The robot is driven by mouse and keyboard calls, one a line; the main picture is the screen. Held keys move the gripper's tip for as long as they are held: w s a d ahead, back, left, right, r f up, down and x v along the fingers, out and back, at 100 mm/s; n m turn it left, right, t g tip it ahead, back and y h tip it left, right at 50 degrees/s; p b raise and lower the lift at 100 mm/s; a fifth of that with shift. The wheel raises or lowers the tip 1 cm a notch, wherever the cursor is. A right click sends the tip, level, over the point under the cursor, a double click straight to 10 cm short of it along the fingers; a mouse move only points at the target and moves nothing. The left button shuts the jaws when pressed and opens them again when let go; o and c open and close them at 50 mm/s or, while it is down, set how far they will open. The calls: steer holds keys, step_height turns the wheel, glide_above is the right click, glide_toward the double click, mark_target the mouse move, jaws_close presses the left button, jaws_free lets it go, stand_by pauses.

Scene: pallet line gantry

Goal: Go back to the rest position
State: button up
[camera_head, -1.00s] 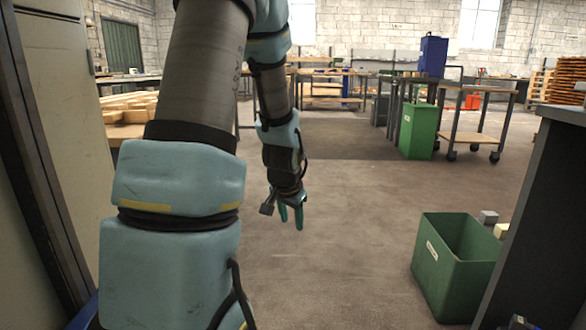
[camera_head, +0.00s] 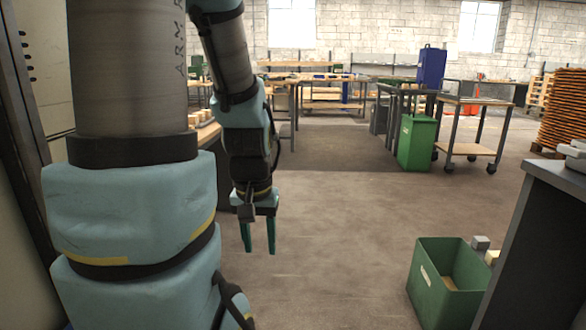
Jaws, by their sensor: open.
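My gripper (camera_head: 258,236) hangs from my arm left of the middle of the view, pointing down over bare floor. Its two teal fingers are apart with nothing between them. My large arm links fill the left side of the picture and hide part of what is behind them.
A green bin (camera_head: 424,270) stands on the floor at the lower right, beside a grey-topped bench (camera_head: 560,180). A taller green bin (camera_head: 416,143) and a wheeled cart (camera_head: 470,150) stand further back. Stacked pallets (camera_head: 565,110) are at the far right. The middle floor is clear.

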step_height(320, 180, up, 26)
steer(key=p, duration=2.3)
steer(key=shift+f, duration=0.2)
